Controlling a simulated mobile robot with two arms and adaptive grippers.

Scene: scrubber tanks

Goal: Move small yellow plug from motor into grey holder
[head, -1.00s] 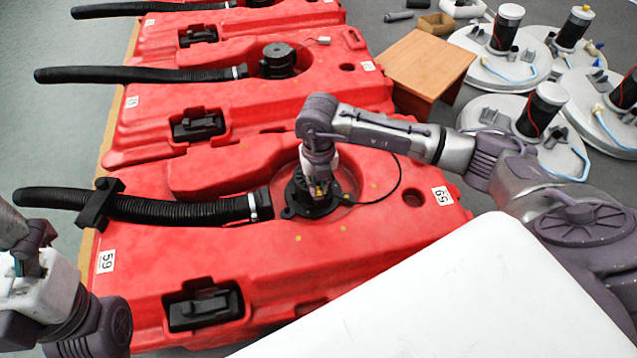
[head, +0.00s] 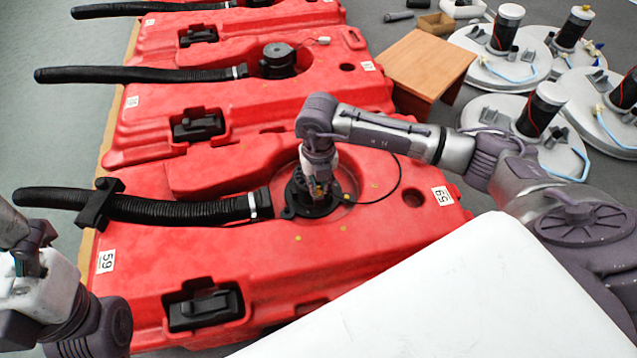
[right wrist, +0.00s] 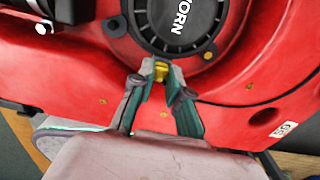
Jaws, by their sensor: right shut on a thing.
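The small yellow plug (right wrist: 160,72) is between the fingertips of my right gripper (right wrist: 161,73) in the right wrist view. The gripper is shut on it. In the head view my right gripper (head: 319,187) points down over the black round motor (head: 303,203) on the nearest red tank. The motor's lettered top (right wrist: 178,25) is just beyond the fingertips in the right wrist view. I cannot tell whether the plug touches the motor. I cannot make out the grey holder. My left gripper (head: 32,245) is partly in view at the left edge; its fingers are unclear.
The nearest red tank (head: 390,238) has a black ribbed hose (head: 165,208) left of the motor and a thin black cable (head: 397,178) at right. More red tanks lie behind. A wooden box (head: 420,60) and white round covers (head: 500,115) stand at back right.

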